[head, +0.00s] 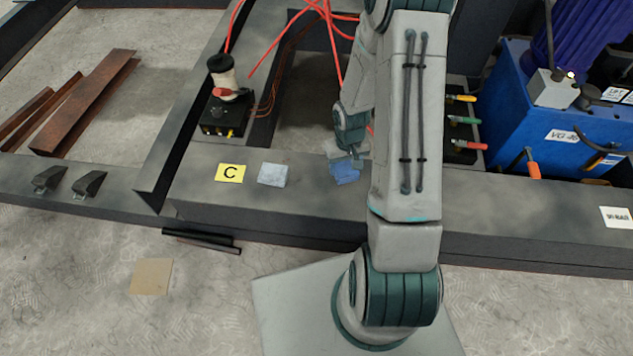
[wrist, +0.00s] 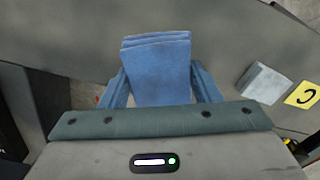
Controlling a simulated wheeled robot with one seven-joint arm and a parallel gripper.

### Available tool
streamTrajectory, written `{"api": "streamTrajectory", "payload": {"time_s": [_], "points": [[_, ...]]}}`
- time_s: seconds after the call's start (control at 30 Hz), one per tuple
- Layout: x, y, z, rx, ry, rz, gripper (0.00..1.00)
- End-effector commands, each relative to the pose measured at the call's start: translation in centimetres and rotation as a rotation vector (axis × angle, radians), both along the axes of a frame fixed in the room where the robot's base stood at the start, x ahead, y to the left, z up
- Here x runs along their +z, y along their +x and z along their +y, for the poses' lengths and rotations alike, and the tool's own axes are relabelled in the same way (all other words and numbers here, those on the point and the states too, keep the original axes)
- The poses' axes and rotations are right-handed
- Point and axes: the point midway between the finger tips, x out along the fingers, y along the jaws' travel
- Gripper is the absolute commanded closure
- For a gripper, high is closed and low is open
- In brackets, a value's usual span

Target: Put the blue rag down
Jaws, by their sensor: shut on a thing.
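The blue rag (wrist: 157,68) is folded in layers and sits between the two fingers of my gripper (wrist: 160,92) in the wrist view. My gripper is shut on it. In the head view the rag (head: 345,172) shows below my gripper (head: 346,158), over the dark grey beam (head: 310,196). I cannot tell whether the rag touches the beam. My arm hides part of the beam to the right of the rag.
A pale grey-blue square (head: 273,174) and a yellow card marked C (head: 230,173) lie on the beam left of the rag. A black box with a red-handled part (head: 226,105) stands behind them. A blue case (head: 560,125) stands at right.

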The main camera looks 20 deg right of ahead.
Motion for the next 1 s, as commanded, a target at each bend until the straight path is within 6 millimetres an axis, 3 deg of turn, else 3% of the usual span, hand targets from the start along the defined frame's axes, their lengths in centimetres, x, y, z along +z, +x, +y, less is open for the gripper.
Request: {"api": "streamTrajectory", "payload": {"time_s": [0.03,0.2,0.4,0.57,0.8,1.0], "points": [[-1.3,0.5,1.3,0.007,0.000,0.002,0.65],[-3.5,2.0,4.7,0.004,0.000,0.001,0.65],[-4.8,3.0,6.9,0.000,0.000,0.001,0.65],[-5.6,3.1,7.2,-0.004,0.000,0.001,0.65],[-8.9,3.1,7.2,-0.002,0.000,0.002,0.65],[-8.8,3.1,7.2,-0.002,0.000,0.000,0.65]]}}
